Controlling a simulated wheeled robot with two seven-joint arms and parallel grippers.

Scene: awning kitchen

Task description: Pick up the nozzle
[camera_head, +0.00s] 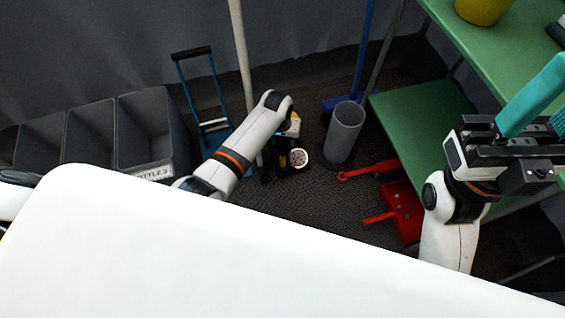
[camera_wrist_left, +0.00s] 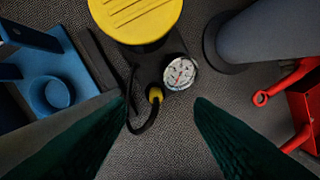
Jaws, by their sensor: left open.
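A foot pump with a yellow round pedal (camera_wrist_left: 137,18) and a white dial gauge (camera_wrist_left: 180,73) stands on the floor in the left wrist view. A thin black hose (camera_wrist_left: 146,126) curves beside it. A small yellow piece at the hose's end, which looks like the nozzle (camera_wrist_left: 155,95), is just left of the gauge. My left gripper (camera_wrist_left: 162,106) is open, its dark green fingers on either side of the hose and nozzle, holding nothing. In the head view, the gauge (camera_head: 299,158) shows beside my left wrist; the nozzle cannot be made out. My right gripper (camera_head: 535,108) is raised at the right.
A grey cylinder (camera_head: 343,133) stands right of the pump. A red dustpan (camera_head: 403,210) lies farther right, near green shelves (camera_head: 425,125). A blue trolley (camera_head: 205,100) and grey bins (camera_head: 145,130) are left. A white surface (camera_head: 200,255) fills the front.

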